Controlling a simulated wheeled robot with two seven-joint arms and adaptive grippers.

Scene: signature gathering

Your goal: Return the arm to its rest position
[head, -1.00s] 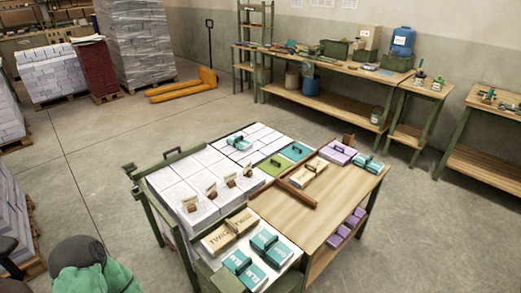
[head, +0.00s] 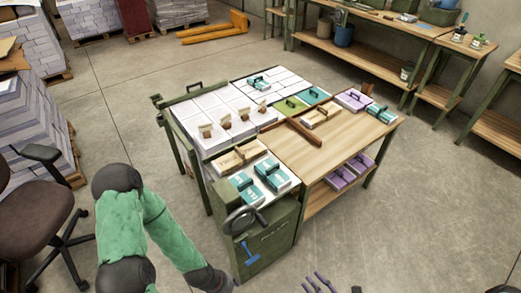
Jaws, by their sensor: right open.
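The rest of the right arm is mostly cut off. My left arm, green with dark joints, comes in at the lower left and bends down to the bottom edge. Its gripper is not visible. Both arms are apart from the work table (head: 345,140).
Paper stacks (head: 190,108), wooden-handled stamps (head: 244,113) and teal bundles (head: 270,172) lie on the table. A green cabinet (head: 262,245) stands at its near end. An office chair (head: 35,200) is at left. Floor at right is clear.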

